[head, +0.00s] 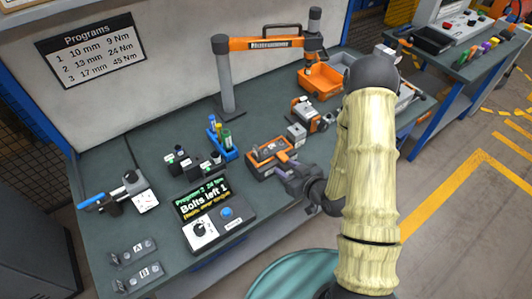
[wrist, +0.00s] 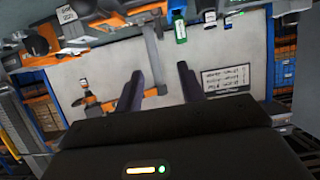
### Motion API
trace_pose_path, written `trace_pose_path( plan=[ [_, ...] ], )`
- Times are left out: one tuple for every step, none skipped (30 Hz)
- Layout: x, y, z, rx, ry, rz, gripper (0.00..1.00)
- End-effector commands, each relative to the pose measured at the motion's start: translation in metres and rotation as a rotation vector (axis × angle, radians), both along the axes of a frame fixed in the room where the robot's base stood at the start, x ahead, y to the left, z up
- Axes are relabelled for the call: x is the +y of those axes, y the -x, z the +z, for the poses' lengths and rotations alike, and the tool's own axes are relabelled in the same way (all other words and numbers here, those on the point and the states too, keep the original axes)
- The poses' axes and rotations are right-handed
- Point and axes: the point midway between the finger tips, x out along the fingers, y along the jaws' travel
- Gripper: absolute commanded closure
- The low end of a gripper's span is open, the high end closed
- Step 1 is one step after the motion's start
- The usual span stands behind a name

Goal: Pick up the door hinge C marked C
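I cannot make out a hinge marked C in either view. Two grey hinges lie at the table's front left, one marked A (head: 138,250) and one marked B (head: 147,274). An orange-rimmed fixture (head: 256,172) with a grey part in it sits mid-table; I cannot read a mark on that part. My gripper (head: 282,164) is at the fixture's near right edge, partly hidden by my own arm. In the wrist view its two dark fingers (wrist: 161,82) stand apart with nothing seen between them.
A control box (head: 219,227) with a display reading "Bolts left 1" stands at the front edge. A blue rack (head: 222,145), small black blocks (head: 182,162), a tool (head: 118,193) and an orange bin (head: 320,82) are on the table. An orange-armed post (head: 228,80) rises behind.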

Motion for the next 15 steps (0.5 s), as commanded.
trace_pose_path(
  plan=[
    [0.001, -0.002, -0.005, -0.003, 0.000, 0.001, 0.61],
    [0.002, -0.003, -0.006, -0.003, 0.001, 0.002, 0.61],
    [0.002, -0.004, -0.007, -0.003, 0.001, 0.002, 0.61],
    [0.003, -0.005, -0.007, -0.004, 0.001, 0.002, 0.61],
    [0.003, -0.006, -0.008, -0.003, 0.001, 0.002, 0.61],
    [0.004, -0.007, -0.008, -0.002, 0.001, 0.003, 0.61],
    [0.005, -0.008, -0.009, -0.003, 0.001, 0.002, 0.61],
    [0.005, -0.008, -0.009, -0.003, 0.001, 0.002, 0.61],
    [0.006, -0.009, -0.010, -0.003, 0.001, 0.003, 0.61],
    [0.007, -0.010, -0.010, -0.002, 0.001, 0.003, 0.61],
    [0.007, -0.011, -0.010, -0.003, 0.001, 0.002, 0.61],
    [0.008, -0.012, -0.011, -0.002, 0.000, 0.002, 0.61],
    [0.008, -0.012, -0.011, -0.003, 0.001, 0.002, 0.61],
    [0.009, -0.013, -0.011, -0.002, 0.001, 0.002, 0.61],
    [0.010, -0.013, -0.012, -0.002, 0.001, 0.002, 0.61]
  ],
)
